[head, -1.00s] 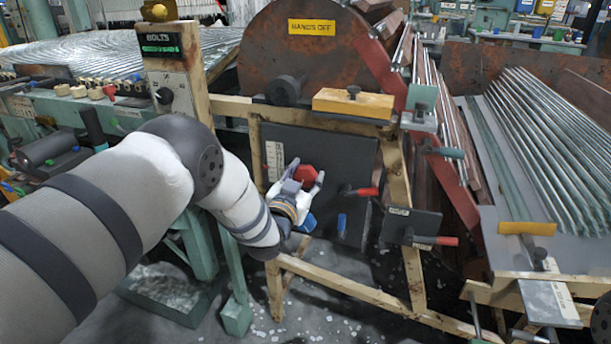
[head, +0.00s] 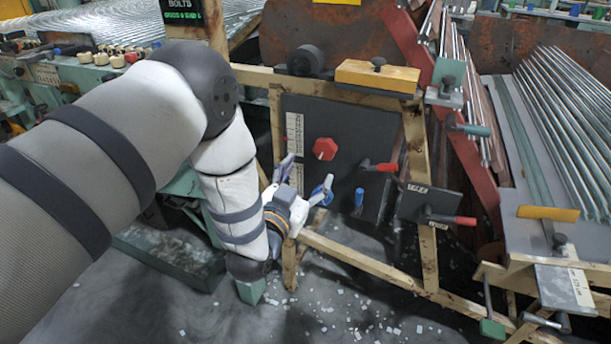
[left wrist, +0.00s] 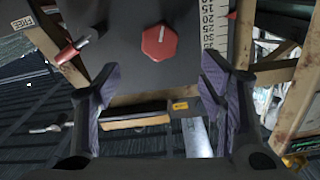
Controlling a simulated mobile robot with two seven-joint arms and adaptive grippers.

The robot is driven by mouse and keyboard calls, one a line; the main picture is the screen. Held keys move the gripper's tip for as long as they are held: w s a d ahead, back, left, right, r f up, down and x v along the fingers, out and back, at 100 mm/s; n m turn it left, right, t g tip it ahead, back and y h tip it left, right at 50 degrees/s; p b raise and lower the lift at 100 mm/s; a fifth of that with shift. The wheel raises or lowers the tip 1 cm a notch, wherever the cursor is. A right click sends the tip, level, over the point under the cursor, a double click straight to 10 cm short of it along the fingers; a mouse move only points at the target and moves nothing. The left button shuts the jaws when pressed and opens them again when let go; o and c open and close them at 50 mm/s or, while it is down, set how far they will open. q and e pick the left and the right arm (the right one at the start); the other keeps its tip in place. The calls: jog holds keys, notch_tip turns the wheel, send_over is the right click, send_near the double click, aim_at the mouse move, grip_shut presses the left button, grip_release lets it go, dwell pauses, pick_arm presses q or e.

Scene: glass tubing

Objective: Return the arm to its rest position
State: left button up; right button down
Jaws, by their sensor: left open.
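My left arm comes in from the left in the head view. Its gripper (head: 305,184) is open and empty, in front of the lower part of a dark panel (head: 345,130). On the panel, a red octagonal knob (head: 325,149) sits above and to the right of the gripper, with a clear gap. In the left wrist view the two open fingers (left wrist: 162,98) stand wide apart with nothing between them. The red knob (left wrist: 159,42) shows there beyond the fingertips, near the top. My right gripper is not in view.
A red-handled lever (head: 378,167) and a blue knob (head: 359,197) are on the panel near the gripper. A small dark plate (head: 428,204) with another red handle is to the right. The wooden frame (head: 418,140) surrounds the panel. Debris lies on the open floor below.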

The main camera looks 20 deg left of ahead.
pick_arm(q)
jog(key=shift+s, duration=0.4)
jog(key=s+a+f+n+g+p, duration=0.1)
jog(key=s+f+g, duration=0.5)
jog(key=s+f, duration=0.45)
jog(key=s+a+f+n+g+p, duration=0.1)
jog(key=s+f+g, duration=0.55)
jog(key=s, duration=0.65)
jog(key=s+f+g+p, duration=0.1)
jog(key=s+g, duration=0.7)
jog(key=s, duration=1.8)
jog(key=shift+s+a+f+n+y, duration=0.2)
jog(key=shift+a+n+y, duration=0.1)
jog(key=shift+n, duration=0.1)
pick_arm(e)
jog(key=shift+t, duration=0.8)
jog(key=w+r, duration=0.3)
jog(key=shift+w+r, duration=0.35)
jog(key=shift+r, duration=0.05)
pick_arm(q)
jog(key=shift+w, duration=0.1)
